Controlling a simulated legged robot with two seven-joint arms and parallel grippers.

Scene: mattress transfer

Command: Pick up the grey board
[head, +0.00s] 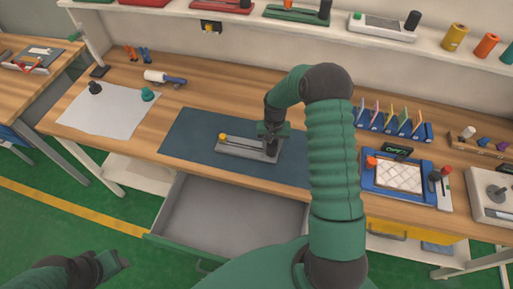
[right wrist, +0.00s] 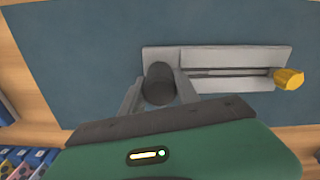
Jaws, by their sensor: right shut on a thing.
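The grey board (head: 237,149) lies on a dark blue mat (head: 190,132) on the wooden workbench. It has a long slot, a yellow knob (head: 222,137) at one end and a dark cylindrical knob at the other. My right gripper (head: 272,140) is over the board's right end in the head view. In the right wrist view the board (right wrist: 225,57) shows, and the gripper's fingers (right wrist: 160,88) are closed around the dark cylinder (right wrist: 159,80). My left gripper (head: 115,262) is low at the left, away from the bench; its jaw state is unclear.
An open grey drawer (head: 230,210) juts out below the bench front. A white sheet (head: 108,110) with small dark and green pieces lies at left. A blue tray (head: 372,182) and a blue rack (head: 400,128) stand at right. A shelf (head: 340,33) runs along the back.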

